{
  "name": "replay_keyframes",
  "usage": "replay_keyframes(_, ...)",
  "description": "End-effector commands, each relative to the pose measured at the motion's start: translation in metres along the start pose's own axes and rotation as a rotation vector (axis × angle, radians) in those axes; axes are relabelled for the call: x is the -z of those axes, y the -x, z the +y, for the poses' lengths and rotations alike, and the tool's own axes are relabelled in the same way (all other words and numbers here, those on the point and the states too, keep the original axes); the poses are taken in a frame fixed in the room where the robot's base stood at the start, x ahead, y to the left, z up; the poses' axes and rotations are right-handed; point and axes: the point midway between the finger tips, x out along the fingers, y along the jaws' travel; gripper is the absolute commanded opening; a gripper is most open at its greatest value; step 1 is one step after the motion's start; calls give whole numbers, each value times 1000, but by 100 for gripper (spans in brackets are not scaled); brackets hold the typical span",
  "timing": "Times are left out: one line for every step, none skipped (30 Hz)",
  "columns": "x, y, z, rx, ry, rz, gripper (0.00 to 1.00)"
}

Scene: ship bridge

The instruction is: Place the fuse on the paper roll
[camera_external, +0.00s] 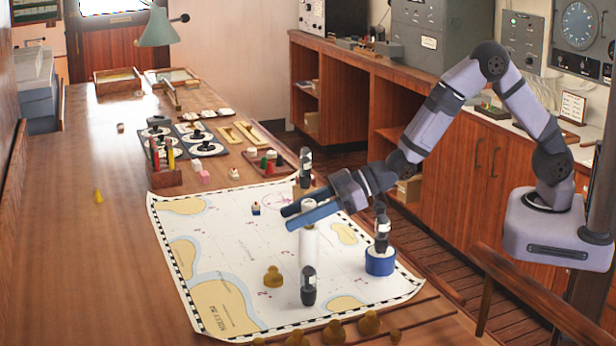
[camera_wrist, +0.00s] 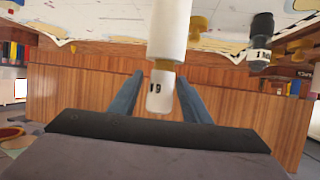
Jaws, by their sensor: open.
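The paper roll (camera_external: 310,248) is a white cylinder standing upright on the chart. In the wrist view, which looks upside down, the roll (camera_wrist: 168,30) comes down from the top edge. The fuse (camera_wrist: 159,98), a white body with dark "19" marks and a brass-coloured end, stands in line on the roll's upper end. In the external view the fuse (camera_external: 309,206) is partly hidden by a finger. My gripper (camera_external: 287,218) is level and open, with a blue finger on each side of the fuse. The fingers (camera_wrist: 159,78) show gaps on both sides of it.
A dark bottle-like piece (camera_external: 308,287) stands just in front of the roll. Another stands on a blue round tin (camera_external: 380,262) to the right. A brass weight (camera_external: 273,277) is at the front left. The chart's left part (camera_external: 215,245) is mostly clear.

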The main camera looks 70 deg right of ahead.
Motion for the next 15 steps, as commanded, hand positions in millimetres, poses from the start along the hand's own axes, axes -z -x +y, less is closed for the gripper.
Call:
replay_keyframes(0, 6, 0, -1, 0, 2, 44)
replay_keyframes(-1, 9, 0, -1, 0, 2, 44)
replay_keyframes(-1, 15, 1, -1, 0, 3, 44)
replay_keyframes(-2, 19, 0, -2, 0, 2, 44)
replay_keyframes(-1, 23, 1, -2, 0, 3, 44)
replay_keyframes(-1, 30, 1, -2, 0, 3, 44)
replay_keyframes(-1, 34, 1, -2, 0, 3, 44)
replay_keyframes(-1, 39, 0, -1, 1, 3, 44)
replay_keyframes(-1, 45, 0, -1, 1, 3, 44)
replay_keyframes(-2, 50, 0, -1, 1, 3, 44)
replay_keyframes(-1, 55, 0, -1, 0, 4, 44)
replay_keyframes(0, 61, 1, -2, -1, 4, 44)
replay_keyframes(-1, 65, 1, -2, -1, 3, 44)
replay_keyframes(0, 69, 1, -2, 0, 3, 44)
replay_keyframes(-1, 75, 1, -2, 1, 2, 44)
